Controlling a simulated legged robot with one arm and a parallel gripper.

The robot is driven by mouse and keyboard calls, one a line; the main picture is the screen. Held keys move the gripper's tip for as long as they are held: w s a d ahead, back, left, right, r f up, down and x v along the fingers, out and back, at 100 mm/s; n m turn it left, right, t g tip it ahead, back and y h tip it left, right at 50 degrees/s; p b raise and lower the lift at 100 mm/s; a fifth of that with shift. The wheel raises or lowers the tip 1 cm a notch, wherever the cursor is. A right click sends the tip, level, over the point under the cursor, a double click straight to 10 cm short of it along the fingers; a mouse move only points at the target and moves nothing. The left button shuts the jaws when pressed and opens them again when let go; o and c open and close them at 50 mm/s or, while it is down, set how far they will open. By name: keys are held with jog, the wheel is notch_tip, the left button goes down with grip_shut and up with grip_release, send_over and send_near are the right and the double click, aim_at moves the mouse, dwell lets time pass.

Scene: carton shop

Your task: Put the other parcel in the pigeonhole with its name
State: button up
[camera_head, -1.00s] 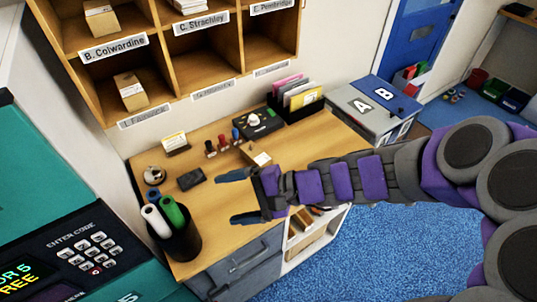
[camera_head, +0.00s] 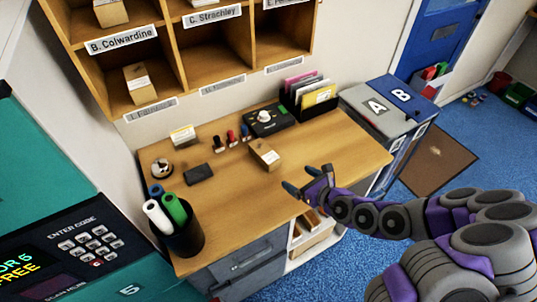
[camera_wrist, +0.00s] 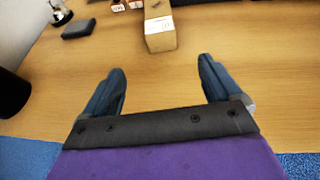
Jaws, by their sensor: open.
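A small cardboard parcel (camera_head: 265,154) with a white label lies on the wooden desk (camera_head: 235,205). It also shows in the wrist view (camera_wrist: 160,35), ahead of my gripper and centred between the fingers. My gripper (camera_head: 306,180) is open and empty, over the desk's front edge, apart from the parcel. Its two dark fingers (camera_wrist: 163,85) are spread in the wrist view. The pigeonhole rack (camera_head: 170,45) stands at the back, with name labels such as B. Colwardine (camera_head: 121,40) and C. Strachley (camera_head: 212,16). Another parcel (camera_head: 140,84) sits in the lower left pigeonhole. The lower labels are too blurred to read.
A black bin of rolled tubes (camera_head: 182,235) stands at the desk's left front. A dark block (camera_head: 199,173), stamps (camera_head: 231,138), a black device (camera_head: 268,119) and a folder rack (camera_head: 310,97) line the back. A teal keypad machine (camera_head: 60,220) is at left.

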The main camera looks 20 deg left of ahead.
jog(key=b, duration=0.2)
send_near(270, 159)
jog(key=shift+w+a+f, duration=0.1)
jog(key=shift+w+f, duration=0.05)
jog(key=shift+f, duration=0.8)
jog(key=b+x, duration=0.1)
jog(key=x, duration=0.3)
jog(key=shift+w+a+f+b, duration=0.15)
jog(key=shift+w+b, duration=0.05)
jog(key=shift+b, duration=0.1)
jog(key=shift+w+a+f, duration=0.15)
jog(key=shift+w+a, duration=0.05)
jog(key=shift+a, duration=0.25)
jog(key=b+x, duration=0.1)
jog(key=x, duration=0.1)
jog(key=b+x, duration=0.1)
jog(key=x, duration=0.1)
jog(key=shift+w+d, duration=0.1)
jog(key=shift+w, duration=0.2)
jog(key=shift+w+a+f, duration=0.1)
jog(key=shift+w+a, duration=0.15)
jog(key=shift+a, duration=0.2)
jog(key=shift+d, duration=0.1)
jog(key=c, duration=1.3)
jog(key=shift+o, duration=0.2)
jog(key=shift+r, duration=0.2)
